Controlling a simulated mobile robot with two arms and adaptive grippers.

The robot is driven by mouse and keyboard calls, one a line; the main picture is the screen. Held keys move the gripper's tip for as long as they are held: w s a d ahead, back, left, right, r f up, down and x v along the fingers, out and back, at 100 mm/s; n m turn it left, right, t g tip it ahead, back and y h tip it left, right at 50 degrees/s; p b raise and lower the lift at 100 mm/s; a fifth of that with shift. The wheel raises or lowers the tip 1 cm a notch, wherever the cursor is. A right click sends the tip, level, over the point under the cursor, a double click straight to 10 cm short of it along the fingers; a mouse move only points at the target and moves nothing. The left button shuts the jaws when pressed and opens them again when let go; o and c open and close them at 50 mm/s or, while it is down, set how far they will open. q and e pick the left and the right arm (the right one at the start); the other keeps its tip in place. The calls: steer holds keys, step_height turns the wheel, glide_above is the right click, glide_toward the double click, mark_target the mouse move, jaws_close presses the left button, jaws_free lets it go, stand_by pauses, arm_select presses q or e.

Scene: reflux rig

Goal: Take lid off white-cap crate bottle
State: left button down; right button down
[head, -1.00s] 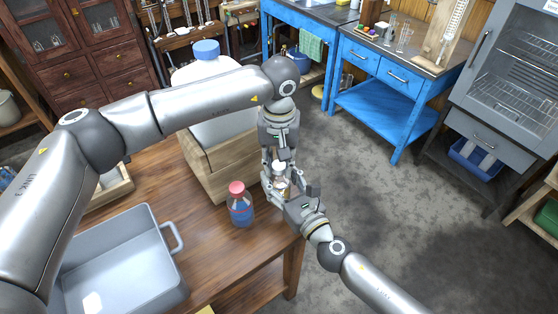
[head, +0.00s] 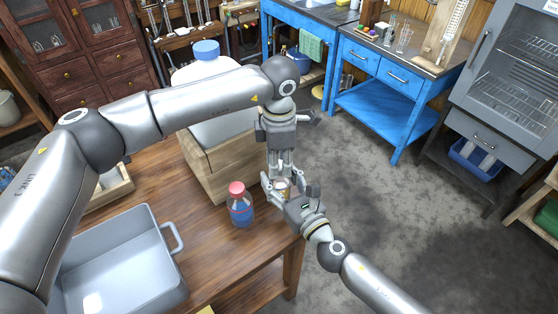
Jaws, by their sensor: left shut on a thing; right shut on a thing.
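The white-cap bottle (head: 283,187) is upright at the right end of the wooden table, mostly hidden between my two grippers. My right gripper (head: 283,190) comes from the lower right and is shut on the bottle's body. My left gripper (head: 281,174) points down from above and is shut on the white cap, which its fingers hide. I cannot tell whether the cap is still seated on the neck.
A red-capped bottle (head: 240,206) with blue contents stands close to the left of the grippers. A wooden crate (head: 217,170) is behind it. A grey tray (head: 165,262) is at the front left. A large blue-capped white container (head: 205,66) stands behind the crate.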

arm_select(q)
steer(key=n, duration=1.3)
steer(key=shift+n, duration=0.4)
steer(key=n, duration=0.7)
steer(key=shift+r, duration=0.1)
steer(key=n, duration=0.7)
steer(key=shift+w+r, duration=0.1)
steer(key=shift+r, duration=0.1)
steer(key=shift+r, duration=0.9)
steer(key=shift+r, duration=0.1)
